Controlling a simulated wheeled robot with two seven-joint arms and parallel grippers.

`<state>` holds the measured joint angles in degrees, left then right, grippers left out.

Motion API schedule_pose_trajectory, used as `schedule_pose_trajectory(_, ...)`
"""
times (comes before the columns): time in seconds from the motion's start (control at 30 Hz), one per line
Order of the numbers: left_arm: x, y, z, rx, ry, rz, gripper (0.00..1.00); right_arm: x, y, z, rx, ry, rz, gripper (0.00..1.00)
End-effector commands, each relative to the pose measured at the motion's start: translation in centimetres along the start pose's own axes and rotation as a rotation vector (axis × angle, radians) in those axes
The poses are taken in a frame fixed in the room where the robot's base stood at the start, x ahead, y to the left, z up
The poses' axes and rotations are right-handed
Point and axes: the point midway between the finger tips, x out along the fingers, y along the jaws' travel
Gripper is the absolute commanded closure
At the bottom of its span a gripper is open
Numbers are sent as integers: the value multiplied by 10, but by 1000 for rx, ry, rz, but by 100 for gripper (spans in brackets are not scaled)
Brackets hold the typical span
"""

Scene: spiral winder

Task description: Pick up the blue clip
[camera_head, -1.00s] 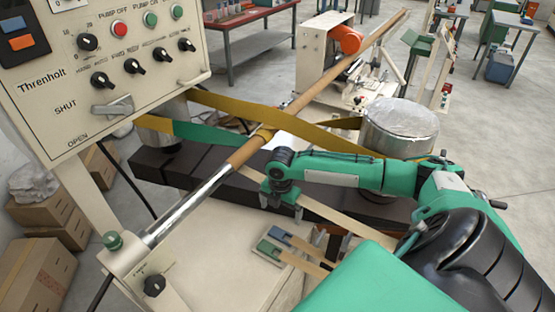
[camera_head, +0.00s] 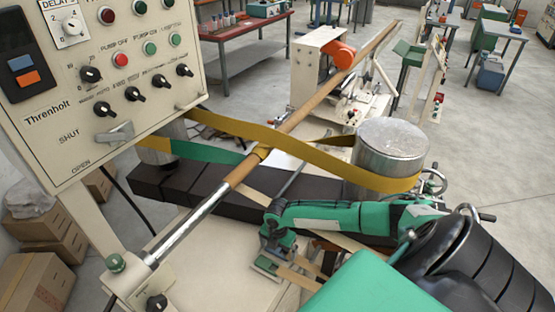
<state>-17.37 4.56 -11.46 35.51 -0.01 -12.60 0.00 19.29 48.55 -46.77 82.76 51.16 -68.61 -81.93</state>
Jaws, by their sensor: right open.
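My right gripper (camera_head: 275,250) comes in from the right on the green arm. It is low over the cream table top, at the spot where the clips lie, and its jaws are open. The green clip (camera_head: 265,266) shows just in front of it, with a flat tan strip running to the right. The blue clip is hidden behind the gripper; I cannot tell if the fingers touch it. My left gripper is not in view.
A control panel (camera_head: 100,90) stands at the left. A long tan tube on a shiny rod (camera_head: 190,228) crosses the table diagonally. Yellow and green belts run to a metal drum (camera_head: 390,155) behind my arm. A dark beam (camera_head: 200,190) lies beyond the table.

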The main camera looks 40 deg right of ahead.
Motion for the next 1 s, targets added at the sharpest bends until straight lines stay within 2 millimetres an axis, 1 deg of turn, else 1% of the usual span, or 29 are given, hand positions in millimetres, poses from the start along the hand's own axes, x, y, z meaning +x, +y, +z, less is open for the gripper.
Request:
schedule_pose_trajectory(0.2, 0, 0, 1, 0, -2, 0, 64, 1, 0, 0, -1, 0, 1, 0)
schedule_pose_trajectory(0.27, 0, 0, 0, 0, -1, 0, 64, 1, 0, 0, -1, 0, 1, 10)
schedule_pose_trajectory(0.4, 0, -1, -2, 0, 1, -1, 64, 1, 0, 0, 0, 0, 1, 37)
schedule_pose_trajectory(0.43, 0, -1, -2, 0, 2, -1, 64, 1, 0, 0, 0, 0, 1, 40)
schedule_pose_trajectory(0.47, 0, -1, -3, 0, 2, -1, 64, 1, 0, 0, 0, 0, 1, 40)
schedule_pose_trajectory(0.5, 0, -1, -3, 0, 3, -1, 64, 1, 0, 0, 0, 0, 1, 44)
schedule_pose_trajectory(0.77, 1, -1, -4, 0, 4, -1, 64, -1, 1, 0, 0, 0, 2, 44)
schedule_pose_trajectory(0.87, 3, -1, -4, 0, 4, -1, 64, -6, 1, 0, -1, 0, 3, 44)
schedule_pose_trajectory(1.0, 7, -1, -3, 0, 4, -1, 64, -20, 1, 1, -1, -2, 3, 44)
